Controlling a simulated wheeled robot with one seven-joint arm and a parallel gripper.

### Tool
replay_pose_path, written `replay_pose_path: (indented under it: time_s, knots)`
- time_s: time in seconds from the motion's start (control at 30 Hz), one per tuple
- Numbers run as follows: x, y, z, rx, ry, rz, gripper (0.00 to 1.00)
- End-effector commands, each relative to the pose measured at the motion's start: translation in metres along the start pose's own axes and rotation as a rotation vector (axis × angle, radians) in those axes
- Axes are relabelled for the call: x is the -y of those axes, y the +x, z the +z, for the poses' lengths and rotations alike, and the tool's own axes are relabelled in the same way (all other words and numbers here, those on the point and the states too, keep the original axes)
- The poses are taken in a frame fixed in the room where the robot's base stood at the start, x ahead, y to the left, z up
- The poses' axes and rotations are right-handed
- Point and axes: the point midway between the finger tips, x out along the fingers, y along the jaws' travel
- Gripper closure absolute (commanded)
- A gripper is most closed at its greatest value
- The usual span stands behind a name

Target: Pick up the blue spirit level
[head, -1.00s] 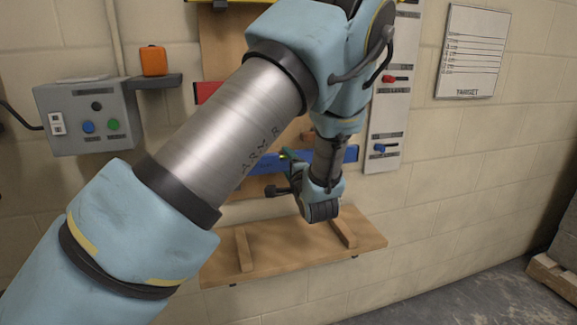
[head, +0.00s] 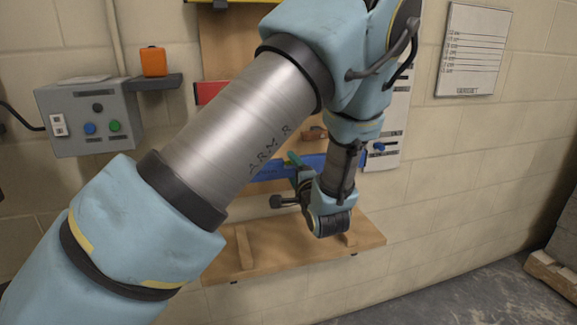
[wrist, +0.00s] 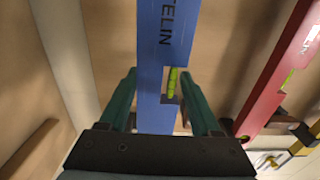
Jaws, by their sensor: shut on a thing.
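The blue spirit level (wrist: 165,60) runs up the middle of the wrist view, with a yellow-green vial near my gripper. My gripper (wrist: 163,95) has its two green fingers on either side of the level and is shut on it. In the head view the blue spirit level (head: 270,172) shows only in part behind my arm, above the wooden shelf. My gripper (head: 296,160) is mostly hidden there; a green finger shows against the blue.
A wooden shelf (head: 285,262) with two raised strips is below. A red level (wrist: 278,75) hangs beside the blue one, also in the head view (head: 208,90). A grey control box (head: 95,118) and a white switch panel (head: 388,130) are on the wall.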

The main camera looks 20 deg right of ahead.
Motion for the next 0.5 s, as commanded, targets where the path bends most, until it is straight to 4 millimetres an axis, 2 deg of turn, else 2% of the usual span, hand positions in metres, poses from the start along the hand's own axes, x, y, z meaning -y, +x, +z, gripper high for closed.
replay_pose_path:
  time_s: [0.5]
  knots:
    - [0.002,-0.039,-0.001,-0.001,0.000,-0.002,0.98]
